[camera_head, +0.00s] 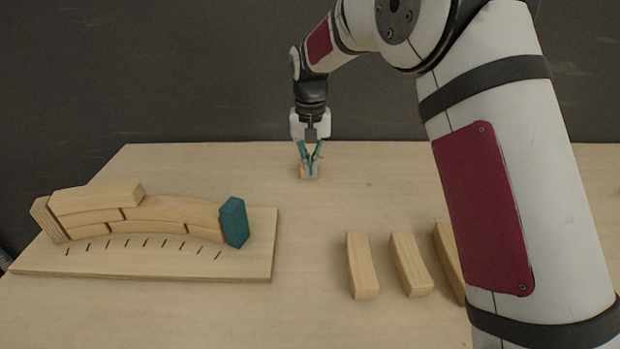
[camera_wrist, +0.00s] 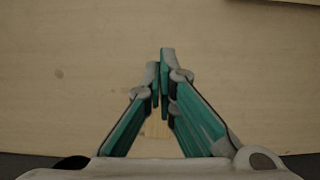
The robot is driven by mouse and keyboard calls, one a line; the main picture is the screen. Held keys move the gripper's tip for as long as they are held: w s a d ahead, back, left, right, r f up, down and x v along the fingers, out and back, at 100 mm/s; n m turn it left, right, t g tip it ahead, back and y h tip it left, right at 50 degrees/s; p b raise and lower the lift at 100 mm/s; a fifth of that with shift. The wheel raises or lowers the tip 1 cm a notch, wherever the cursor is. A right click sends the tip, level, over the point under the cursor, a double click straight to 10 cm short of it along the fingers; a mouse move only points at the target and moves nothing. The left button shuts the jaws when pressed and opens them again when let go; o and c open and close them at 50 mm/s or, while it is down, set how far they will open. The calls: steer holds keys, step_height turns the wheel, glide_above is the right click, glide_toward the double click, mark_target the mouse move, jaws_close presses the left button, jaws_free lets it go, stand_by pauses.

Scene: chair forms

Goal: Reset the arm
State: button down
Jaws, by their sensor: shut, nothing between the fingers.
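My gripper (camera_head: 309,170) is near the far edge of the table, pointing down, with its teal fingers closed together. In the wrist view the fingertips (camera_wrist: 163,62) meet with nothing held between them. My arm reaches in from the right.
A wooden board (camera_head: 258,258) at left carries a curved stack of wooden blocks (camera_head: 165,209) with a teal end piece (camera_head: 234,222). Loose blocks (camera_head: 362,265) (camera_head: 410,264) (camera_head: 448,256) lie at right, the last partly behind my arm. The table's middle (camera_head: 315,225) is clear.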

steer(key=s+d+r+t+p, duration=0.1)
steer(key=s+d+r, duration=0.4)
steer(key=s+r, duration=0.45)
steer(key=s+d+r+t+p, duration=0.1)
steer(key=s+d+r+p, duration=0.1)
steer(key=s+d+r, duration=0.5)
steer(key=s+d+r+t+p, duration=0.1)
steer(key=s+d, duration=0.3)
steer(key=s, duration=2)
steer(key=shift+s+d+r+t+p, duration=0.15)
steer(key=shift+s+r+t+p, duration=0.1)
steer(key=shift+t+p, duration=0.5)
